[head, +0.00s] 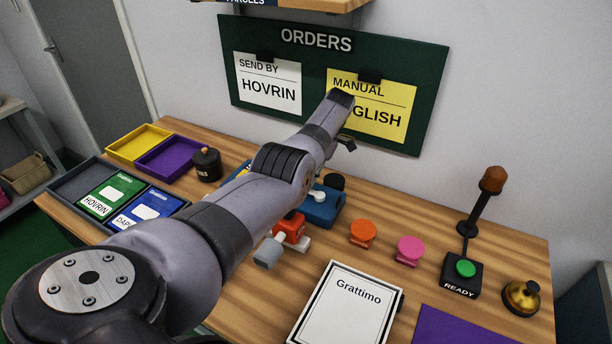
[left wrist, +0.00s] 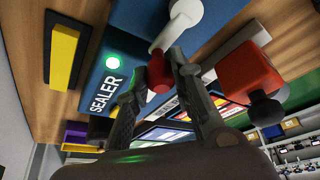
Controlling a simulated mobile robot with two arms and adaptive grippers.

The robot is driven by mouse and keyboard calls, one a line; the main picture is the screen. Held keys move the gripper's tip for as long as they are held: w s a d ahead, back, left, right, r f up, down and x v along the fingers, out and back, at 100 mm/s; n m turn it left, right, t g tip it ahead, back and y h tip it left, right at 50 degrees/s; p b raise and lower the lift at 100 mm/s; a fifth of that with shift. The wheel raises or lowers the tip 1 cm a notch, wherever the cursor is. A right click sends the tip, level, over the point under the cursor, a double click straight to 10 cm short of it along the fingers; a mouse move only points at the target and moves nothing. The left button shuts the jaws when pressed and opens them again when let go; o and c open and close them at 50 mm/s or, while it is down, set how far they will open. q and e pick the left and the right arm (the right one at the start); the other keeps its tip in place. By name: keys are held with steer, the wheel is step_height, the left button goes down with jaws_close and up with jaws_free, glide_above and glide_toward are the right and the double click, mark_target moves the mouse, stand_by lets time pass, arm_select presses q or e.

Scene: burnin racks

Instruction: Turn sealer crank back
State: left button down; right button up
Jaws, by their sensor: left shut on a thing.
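The sealer, a blue machine marked SEALER with a lit green lamp, fills the upper middle of the left wrist view (left wrist: 135,60). In the head view the sealer (head: 322,207) is partly hidden behind my left arm. Its crank (left wrist: 180,22) has a pale arm and a red knob (left wrist: 159,72). My left gripper (left wrist: 163,75) is shut on the red knob, with its fingers at either side. In the head view my forearm hides the fingers. My right gripper is in neither view.
A red block-like device (head: 291,228) with a grey knob stands close in front of the sealer. Orange (head: 362,233) and pink (head: 409,250) stamp-like pieces stand to its right. A framed Grattimo sheet (head: 345,308) lies in front. A READY button box (head: 463,270) and bell (head: 521,296) are farther right.

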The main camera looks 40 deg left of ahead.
arm_select(q)
steer(key=shift+a+r, duration=0.1)
steer(key=c, duration=1.4)
jaws_free()
steer(key=shift+o, duration=0.2)
step_height(320, 180, up, 9)
steer(key=shift+w+r, duration=0.1)
steer(key=shift+r, duration=0.35)
